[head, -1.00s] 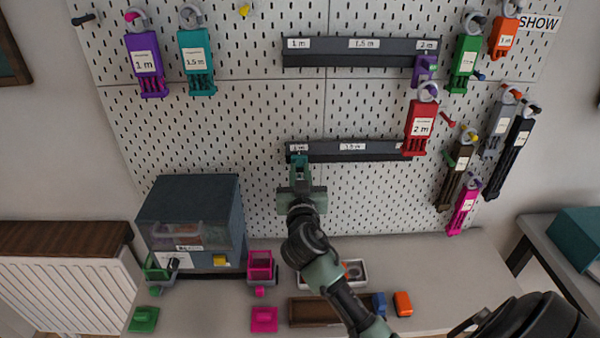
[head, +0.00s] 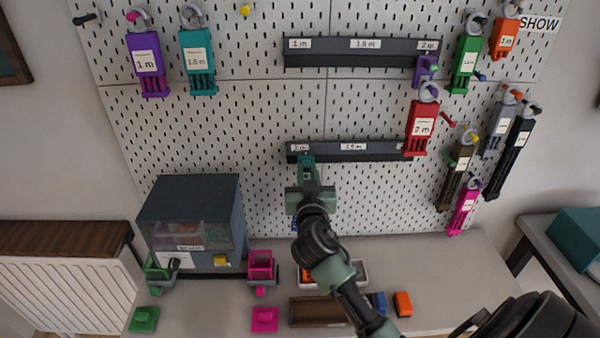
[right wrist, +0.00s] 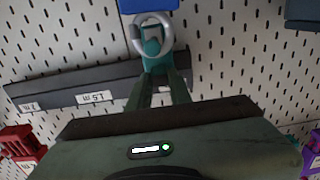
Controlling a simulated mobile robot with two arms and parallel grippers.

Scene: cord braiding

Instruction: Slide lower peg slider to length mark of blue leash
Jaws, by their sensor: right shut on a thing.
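The lower rail (head: 378,151) is a dark bar on the pegboard with a 1 m label (head: 299,147) at its left and a 1.5 m label (head: 353,147) near its middle. My right gripper (head: 307,168) is shut on the teal lower peg slider (right wrist: 151,48), just right of the 1 m label. A pale ring (right wrist: 135,36) hangs around the slider's peg in the right wrist view. A blue piece, apparently the blue leash (right wrist: 148,5), shows beside the ring; its length label is out of sight. My left gripper is not in view.
The red 2 m leash (head: 421,128) hangs below the purple upper slider (head: 425,70) and covers the lower rail's right end. The rail between my gripper and the red leash is clear. Other leashes hang at both sides. A dark cabinet (head: 190,205) stands lower left.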

